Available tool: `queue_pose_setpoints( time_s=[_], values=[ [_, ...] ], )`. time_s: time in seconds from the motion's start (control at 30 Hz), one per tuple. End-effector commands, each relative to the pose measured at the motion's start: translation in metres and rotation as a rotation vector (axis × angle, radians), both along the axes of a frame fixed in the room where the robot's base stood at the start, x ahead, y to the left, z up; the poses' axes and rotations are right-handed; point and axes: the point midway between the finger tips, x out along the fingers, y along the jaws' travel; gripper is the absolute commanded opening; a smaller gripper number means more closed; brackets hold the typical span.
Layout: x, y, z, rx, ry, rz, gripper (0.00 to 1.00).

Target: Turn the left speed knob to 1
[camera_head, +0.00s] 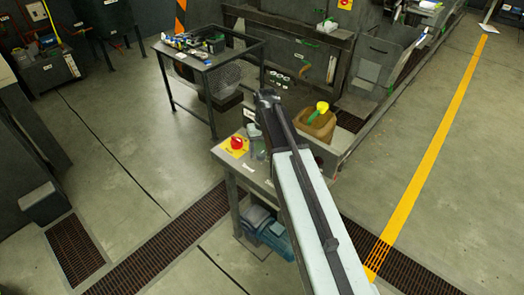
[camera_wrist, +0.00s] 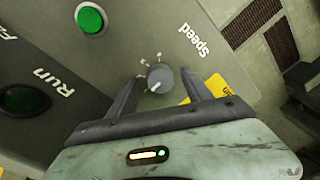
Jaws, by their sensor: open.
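A small grey round speed knob (camera_wrist: 159,75) sits on a dark grey panel in the wrist view, below the white word "Speed". A pale pointer mark shows near its lower edge. Small scale marks lie on its upper side, too small to read. My gripper (camera_wrist: 160,78) is open, with one finger on each side of the knob and a visible gap to each. I cannot tell how far the fingertips are from the panel. In the head view my gripper (camera_head: 267,97) is at the far end of my arm, and the knob cannot be made out.
A green button (camera_wrist: 91,18) and a dark green button (camera_wrist: 24,100) beside "Run" are on the same panel. A red switch on a yellow plate (camera_head: 236,144) stands left of my arm. A black table (camera_head: 206,66) with items stands behind. Open floor lies at left and right.

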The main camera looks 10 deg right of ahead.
Motion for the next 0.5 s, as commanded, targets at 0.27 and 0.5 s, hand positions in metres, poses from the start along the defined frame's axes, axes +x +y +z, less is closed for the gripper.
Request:
queue_pose_setpoints(
  time_s=[0.27, 0.5],
  values=[
    [0.000, -0.002, 0.036, 0.000, 0.000, 0.000, 0.58],
    [0.001, -0.005, 0.077, 0.000, -0.001, -0.001, 0.58]
  ],
)
